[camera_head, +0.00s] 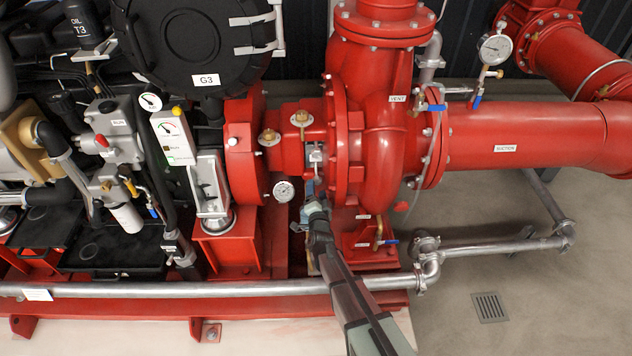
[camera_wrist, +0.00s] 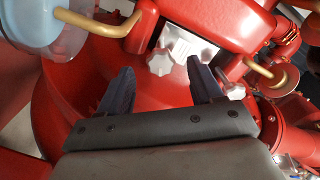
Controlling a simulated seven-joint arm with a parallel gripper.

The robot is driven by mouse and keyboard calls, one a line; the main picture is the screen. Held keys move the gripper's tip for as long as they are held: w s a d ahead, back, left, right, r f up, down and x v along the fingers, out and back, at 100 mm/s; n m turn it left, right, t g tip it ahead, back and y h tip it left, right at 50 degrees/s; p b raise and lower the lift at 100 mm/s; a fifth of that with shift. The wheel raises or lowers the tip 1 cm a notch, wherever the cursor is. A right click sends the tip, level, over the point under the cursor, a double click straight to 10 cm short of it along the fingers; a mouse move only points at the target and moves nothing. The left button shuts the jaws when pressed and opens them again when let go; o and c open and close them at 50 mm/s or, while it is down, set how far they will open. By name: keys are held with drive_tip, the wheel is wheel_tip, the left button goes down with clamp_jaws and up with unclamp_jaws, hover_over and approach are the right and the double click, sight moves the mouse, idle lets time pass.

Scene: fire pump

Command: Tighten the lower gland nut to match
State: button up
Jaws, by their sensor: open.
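The gland (camera_wrist: 190,43) is a pale silver block in the red pump housing; it is small and bright in the head view (camera_head: 316,153). A silver lobed nut (camera_wrist: 160,62) sits at its left in the wrist view, on the pressure gauge side, which appears to be the lower nut. A second silver nut (camera_wrist: 235,91) shows at right, beyond the right finger. My gripper (camera_wrist: 160,70) is open, its dark fingers on either side of the first nut, with visible gaps. Contact cannot be told. In the head view my gripper (camera_head: 310,188) reaches up just below the gland.
A pressure gauge (camera_head: 284,191) stands close left of my gripper; its pale blue face (camera_wrist: 32,22) and brass pipe (camera_wrist: 98,20) crowd the wrist view's upper left. A brass fitting (camera_head: 300,118) is above the gland. A steel pipe (camera_head: 180,287) crosses below. Red housing surrounds the recess.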

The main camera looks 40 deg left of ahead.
sight(316, 183)
drive_tip(key=shift+x, duration=2.65)
drive_tip(key=shift+c, duration=0.4)
drive_tip(key=c, duration=0.9)
